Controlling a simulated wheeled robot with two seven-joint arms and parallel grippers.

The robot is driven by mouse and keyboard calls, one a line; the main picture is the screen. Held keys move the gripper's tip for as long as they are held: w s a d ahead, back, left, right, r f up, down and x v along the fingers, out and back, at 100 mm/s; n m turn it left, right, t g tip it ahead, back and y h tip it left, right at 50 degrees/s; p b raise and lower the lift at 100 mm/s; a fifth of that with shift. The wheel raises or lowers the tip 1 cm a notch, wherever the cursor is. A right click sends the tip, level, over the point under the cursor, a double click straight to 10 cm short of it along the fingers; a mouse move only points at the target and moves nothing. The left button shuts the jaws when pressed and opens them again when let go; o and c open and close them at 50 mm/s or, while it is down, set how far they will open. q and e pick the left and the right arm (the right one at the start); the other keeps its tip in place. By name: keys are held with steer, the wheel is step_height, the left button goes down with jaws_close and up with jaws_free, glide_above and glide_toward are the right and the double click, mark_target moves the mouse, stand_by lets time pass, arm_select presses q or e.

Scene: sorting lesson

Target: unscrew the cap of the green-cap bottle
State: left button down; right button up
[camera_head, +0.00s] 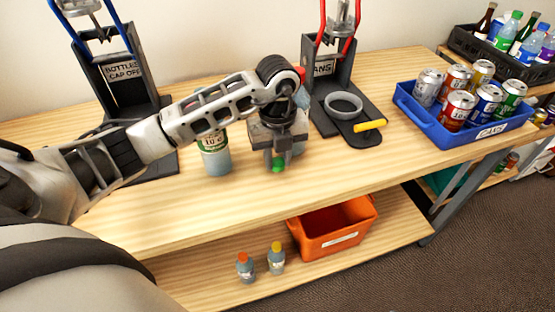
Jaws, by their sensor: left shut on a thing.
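My right gripper is not in view.
A labelled container (216,160) stands left of my gripper. A bottle-cap opener stand (105,75) is behind my arm, and a can stand (335,75) with a grey ring (343,104) is at the back. A blue crate (425,118) of cans stands right. An orange bin (335,238) is below.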

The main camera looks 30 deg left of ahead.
arm_select(q)
steer(key=shift+f, duration=0.75)
steer(key=shift+f, duration=0.1)
steer(key=c, duration=1.2)
jaws_free()
steer(key=shift+o, duration=0.2)
